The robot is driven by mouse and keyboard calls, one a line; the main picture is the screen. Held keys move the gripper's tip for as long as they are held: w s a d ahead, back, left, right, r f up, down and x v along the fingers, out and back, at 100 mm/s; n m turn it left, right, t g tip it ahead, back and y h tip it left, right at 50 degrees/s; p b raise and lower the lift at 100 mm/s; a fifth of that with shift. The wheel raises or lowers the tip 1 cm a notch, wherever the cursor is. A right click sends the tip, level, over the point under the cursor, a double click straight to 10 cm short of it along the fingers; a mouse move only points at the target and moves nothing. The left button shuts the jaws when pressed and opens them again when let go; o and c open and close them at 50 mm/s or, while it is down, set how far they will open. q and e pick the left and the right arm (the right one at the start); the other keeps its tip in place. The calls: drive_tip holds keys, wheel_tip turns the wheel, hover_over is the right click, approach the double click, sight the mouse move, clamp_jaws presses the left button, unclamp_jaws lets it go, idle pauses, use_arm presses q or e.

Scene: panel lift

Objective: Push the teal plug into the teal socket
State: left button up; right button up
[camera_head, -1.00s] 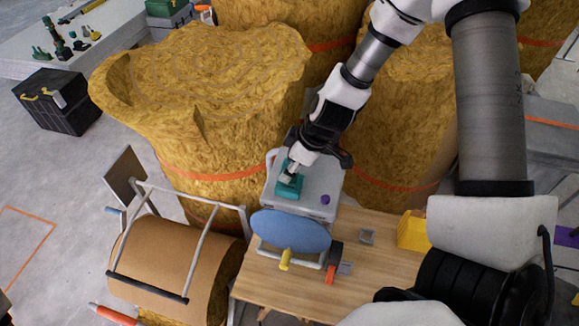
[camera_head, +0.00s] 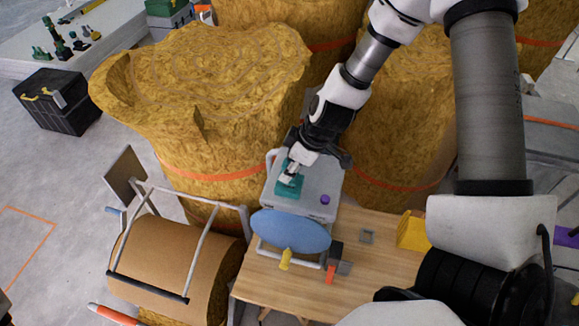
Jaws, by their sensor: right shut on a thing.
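My right gripper (camera_head: 291,173) reaches down from the upper right onto the top of a grey box-like panel on the wooden table. It is shut on a teal piece (camera_head: 289,187), which sits at the panel's left part. I cannot tell how much of this teal piece is plug and how much is socket, as the fingers cover part of it. The grey panel (camera_head: 318,182) also bears a small purple piece (camera_head: 325,199) to the right. My left gripper is not in view.
A blue oval disc (camera_head: 291,231) and a yellow piece (camera_head: 285,259) are at the panel's front. A red-and-black part (camera_head: 332,262), a small grey square (camera_head: 367,236) and a yellow block (camera_head: 412,232) are on the table (camera_head: 275,291). Straw-coloured bales (camera_head: 205,100) stand close behind.

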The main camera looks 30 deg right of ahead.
drive_tip(key=shift+f+b, duration=0.55)
drive_tip(key=o, duration=1.2)
drive_tip(key=shift+c, duration=0.2)
